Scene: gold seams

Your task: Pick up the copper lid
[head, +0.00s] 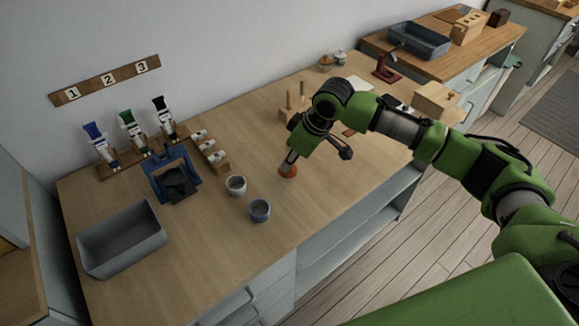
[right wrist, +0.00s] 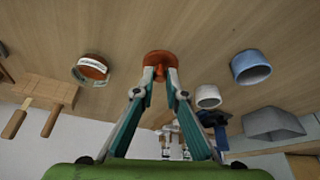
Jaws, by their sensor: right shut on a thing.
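The copper lid (head: 288,171) is at the tips of my right gripper (head: 291,158), over the middle of the wooden counter. In the right wrist view the lid (right wrist: 160,58) is a round orange-brown piece, with the fingertips (right wrist: 160,82) closed together on its small knob. I cannot tell whether the lid touches the counter or is slightly above it. My left gripper is not in view.
A white cup (head: 236,186) and a blue cup (head: 260,211) stand left of the lid. A grey bin (head: 122,240) and a blue stand (head: 174,179) are further left. A round vessel with a copper-coloured inside (right wrist: 90,69) shows in the right wrist view.

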